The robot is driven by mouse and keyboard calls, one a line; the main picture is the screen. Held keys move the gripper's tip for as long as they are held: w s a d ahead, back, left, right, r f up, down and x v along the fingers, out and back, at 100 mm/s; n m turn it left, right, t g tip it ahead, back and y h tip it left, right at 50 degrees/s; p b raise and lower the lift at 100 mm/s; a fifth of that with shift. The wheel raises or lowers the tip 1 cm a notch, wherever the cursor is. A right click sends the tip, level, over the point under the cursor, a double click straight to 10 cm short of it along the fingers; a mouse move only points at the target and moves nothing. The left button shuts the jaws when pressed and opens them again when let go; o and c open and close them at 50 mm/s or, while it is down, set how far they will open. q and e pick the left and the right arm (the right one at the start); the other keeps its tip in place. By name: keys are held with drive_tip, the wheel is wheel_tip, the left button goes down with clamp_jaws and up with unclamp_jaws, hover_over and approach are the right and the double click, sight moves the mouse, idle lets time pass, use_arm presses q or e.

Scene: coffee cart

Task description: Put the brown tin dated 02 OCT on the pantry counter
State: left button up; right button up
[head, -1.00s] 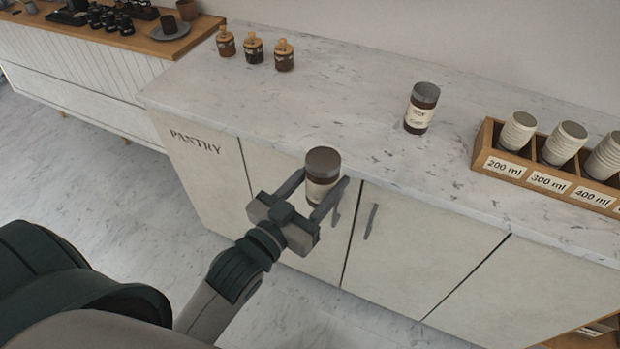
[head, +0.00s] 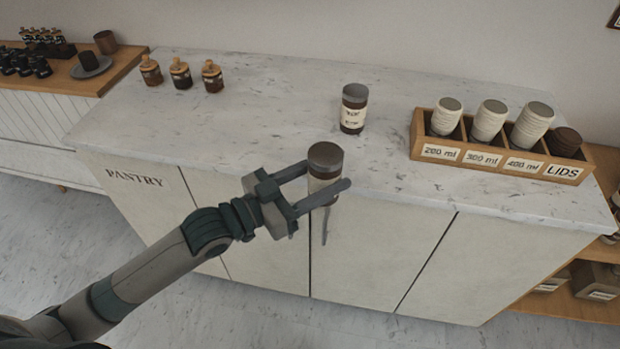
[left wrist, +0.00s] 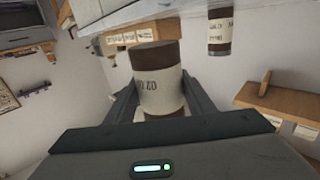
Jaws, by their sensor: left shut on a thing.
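My left gripper (head: 318,190) is shut on a brown tin (head: 325,160) with a cream label. It holds the tin upright by its sides, at the front edge of the pantry counter (head: 250,120); I cannot tell how high it is above the top. In the left wrist view the held tin (left wrist: 158,85) sits between the fingers, its label partly readable with "02". A second brown tin (head: 353,108) with a cream label stands on the counter behind and to the right; it also shows in the left wrist view (left wrist: 220,30). My right gripper is not in view.
A wooden cup box (head: 500,160) with stacked cups and lids stands on the counter's right. Three small cork-topped jars (head: 180,75) stand at the back left. A wooden-topped cabinet (head: 90,85) stands at the left.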

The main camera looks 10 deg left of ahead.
use_arm(q)
drive_tip(key=shift+w+d+r+m+g+h, duration=0.2)
drive_tip(key=shift+w+d+m+g+h, duration=0.3)
drive_tip(key=shift+d+g, duration=0.3)
drive_tip(key=shift+w+d+r+m+g+h, duration=0.2)
drive_tip(key=shift+w+d+m+g+h, duration=0.25)
drive_tip(key=shift+d+m+g, duration=0.3)
drive_tip(key=shift+w+d+r+m+g+h, duration=0.25)
drive_tip(key=shift+d+m+g+h, duration=0.3)
drive_tip(key=shift+d, duration=0.3)
drive_tip(key=shift+f, duration=0.1)
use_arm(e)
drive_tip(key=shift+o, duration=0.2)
